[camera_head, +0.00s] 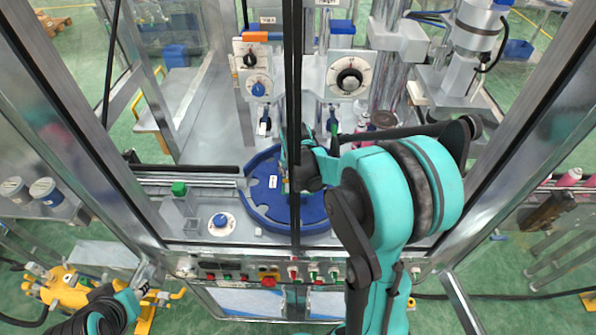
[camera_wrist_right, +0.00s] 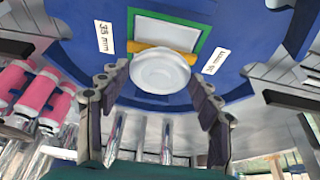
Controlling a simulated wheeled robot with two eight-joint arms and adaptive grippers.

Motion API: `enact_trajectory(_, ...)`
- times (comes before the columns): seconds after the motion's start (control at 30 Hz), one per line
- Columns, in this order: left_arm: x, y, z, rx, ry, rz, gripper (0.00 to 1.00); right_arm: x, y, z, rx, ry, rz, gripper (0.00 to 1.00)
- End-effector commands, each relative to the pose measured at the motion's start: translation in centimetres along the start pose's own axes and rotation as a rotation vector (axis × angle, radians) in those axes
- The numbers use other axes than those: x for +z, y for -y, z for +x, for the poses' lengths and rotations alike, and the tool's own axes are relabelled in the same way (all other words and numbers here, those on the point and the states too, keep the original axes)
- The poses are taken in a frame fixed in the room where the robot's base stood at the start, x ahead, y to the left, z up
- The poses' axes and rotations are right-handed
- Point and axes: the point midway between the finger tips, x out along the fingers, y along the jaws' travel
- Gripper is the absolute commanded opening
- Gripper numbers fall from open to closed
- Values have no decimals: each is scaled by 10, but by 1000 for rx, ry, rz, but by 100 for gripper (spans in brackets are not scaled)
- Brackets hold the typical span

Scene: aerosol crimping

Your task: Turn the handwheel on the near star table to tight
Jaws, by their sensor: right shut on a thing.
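The near star table is the blue round plate (camera_head: 262,205) in the middle of the machine; it also fills the top of the right wrist view (camera_wrist_right: 75,35). There a white round handwheel (camera_wrist_right: 160,72) sits over a yellow bar, in front of a green-framed white plate. In the head view my right gripper (camera_head: 305,170) is over the table, partly behind a dark upright, which hides the handwheel. My left gripper (camera_head: 147,287) is low at the left, away from the table; its opening is unclear.
A dark frame upright (camera_head: 295,110) crosses in front of the star table. A white dial with a blue knob (camera_head: 221,223) and a green-capped block (camera_head: 179,189) stand left of it. Dials (camera_head: 348,78) are behind. Pink bottles (camera_wrist_right: 38,95) stand at the left in the wrist view.

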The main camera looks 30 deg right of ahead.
Motion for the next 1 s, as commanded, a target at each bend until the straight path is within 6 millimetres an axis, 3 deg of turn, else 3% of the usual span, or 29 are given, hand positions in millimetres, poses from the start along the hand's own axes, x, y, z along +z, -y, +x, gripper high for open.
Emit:
enact_trajectory(0.37,0,0,0,0,0,0,35,0,0,0,1,0,6,35)
enact_trajectory(0.4,0,0,0,0,0,0,35,0,0,0,1,0,6,74)
enact_trajectory(0.47,0,0,0,0,0,0,35,0,0,0,1,0,6,85)
enact_trajectory(0.8,0,0,0,0,0,0,35,0,0,-2,1,0,4,85)
enact_trajectory(1.0,0,0,0,0,0,0,35,0,0,-28,0,0,4,85)
